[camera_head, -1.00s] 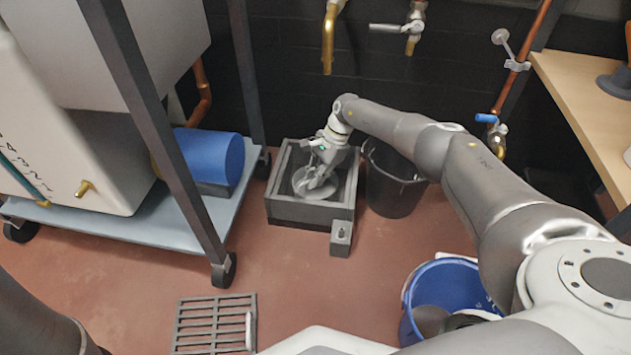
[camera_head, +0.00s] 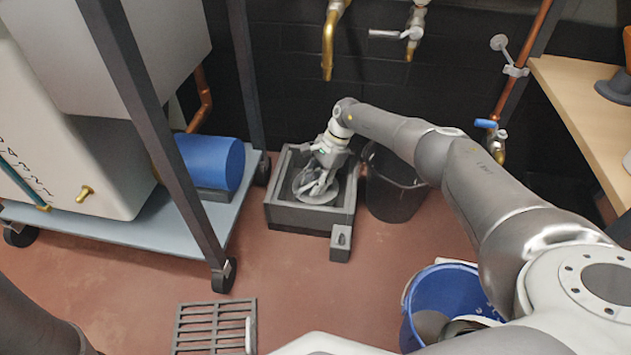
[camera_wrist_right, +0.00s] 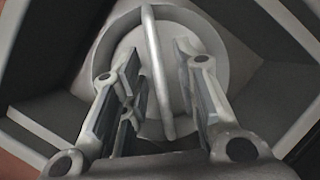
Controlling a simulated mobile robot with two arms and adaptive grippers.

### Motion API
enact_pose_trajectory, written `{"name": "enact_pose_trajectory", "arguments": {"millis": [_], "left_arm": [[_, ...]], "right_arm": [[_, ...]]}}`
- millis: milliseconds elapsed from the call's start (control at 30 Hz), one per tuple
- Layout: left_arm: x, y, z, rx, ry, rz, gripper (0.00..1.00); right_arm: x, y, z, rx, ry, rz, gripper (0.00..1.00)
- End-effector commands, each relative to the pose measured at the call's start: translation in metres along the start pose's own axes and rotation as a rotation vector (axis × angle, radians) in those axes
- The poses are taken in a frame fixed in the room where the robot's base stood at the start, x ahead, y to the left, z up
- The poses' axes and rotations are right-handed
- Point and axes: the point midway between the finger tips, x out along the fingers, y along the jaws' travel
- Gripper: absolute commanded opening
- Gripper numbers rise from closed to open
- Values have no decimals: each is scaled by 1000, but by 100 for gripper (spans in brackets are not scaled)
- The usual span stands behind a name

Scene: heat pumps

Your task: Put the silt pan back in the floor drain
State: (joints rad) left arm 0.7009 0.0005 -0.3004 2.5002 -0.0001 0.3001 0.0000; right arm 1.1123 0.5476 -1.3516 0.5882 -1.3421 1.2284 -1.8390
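The silt pan (camera_head: 318,193), a round grey pan with an arched handle, sits inside the square grey floor drain (camera_head: 310,215) by the back wall. In the right wrist view the pan (camera_wrist_right: 205,80) lies below the fingers, inside the drain's walls (camera_wrist_right: 265,85). My right gripper (camera_head: 320,187) is down in the drain over the pan. In the wrist view its fingers (camera_wrist_right: 158,85) are spread on both sides of the handle, with gaps showing, so it is open. How level the pan sits is hard to tell. My left gripper is out of view.
A slotted grate (camera_head: 213,325) lies on the red floor in front. A black bucket (camera_head: 393,187) stands right beside the drain, and a blue bucket (camera_head: 448,290) nearer me. A small grey block (camera_head: 341,243) is at the drain's front corner. A wheeled rack (camera_head: 190,240) stands left.

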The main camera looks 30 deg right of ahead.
Motion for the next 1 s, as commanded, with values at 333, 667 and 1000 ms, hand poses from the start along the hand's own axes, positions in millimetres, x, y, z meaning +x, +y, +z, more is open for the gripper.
{"name": "enact_pose_trajectory", "arguments": {"millis": [333,667,1000], "left_arm": [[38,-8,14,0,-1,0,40],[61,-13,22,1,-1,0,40],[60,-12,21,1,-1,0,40]], "right_arm": [[-69,-1,2,1,1,-2,29],[-119,0,1,-1,0,0,29],[-120,0,0,-1,0,1,29]]}}
